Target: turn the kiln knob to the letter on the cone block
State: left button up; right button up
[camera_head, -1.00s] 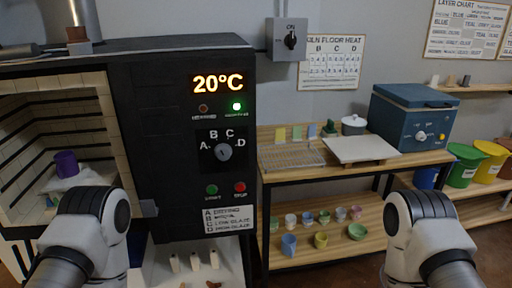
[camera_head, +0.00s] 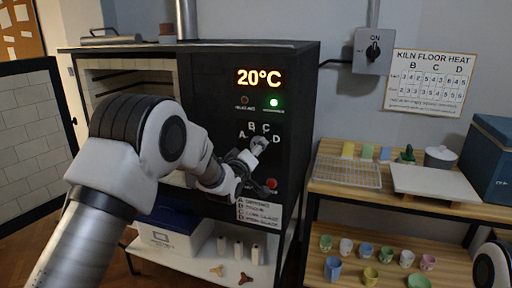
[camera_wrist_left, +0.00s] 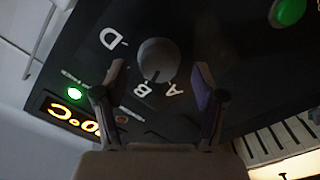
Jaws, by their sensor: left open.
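The round grey kiln knob (camera_head: 260,143) is on the black kiln's front panel, with letters A, B, C and D around it. My left gripper (camera_head: 247,157) is at the knob. In the left wrist view the knob (camera_wrist_left: 158,58) sits just beyond and between the tips of my open left gripper (camera_wrist_left: 160,80); I cannot tell if they touch it. A faint mark on the knob faces roughly toward B, not clearly readable. I cannot make out a cone block. My right gripper is out of view.
The display (camera_head: 259,77) reads 20°C above a lit green lamp (camera_head: 274,103). A red button (camera_head: 271,184) is below the knob. The open kiln door (camera_head: 30,150) stands left. A table with a wire rack (camera_head: 347,172) stands right, cups beneath. A wall switch (camera_head: 373,50) reads ON.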

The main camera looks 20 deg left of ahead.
pick_arm(q)
jog(key=shift+w, duration=0.95)
jog(key=shift+c, duration=0.4)
jog(key=shift+s+r, duration=0.1)
jog(key=shift+r, duration=0.05)
jog(key=c, duration=1.1)
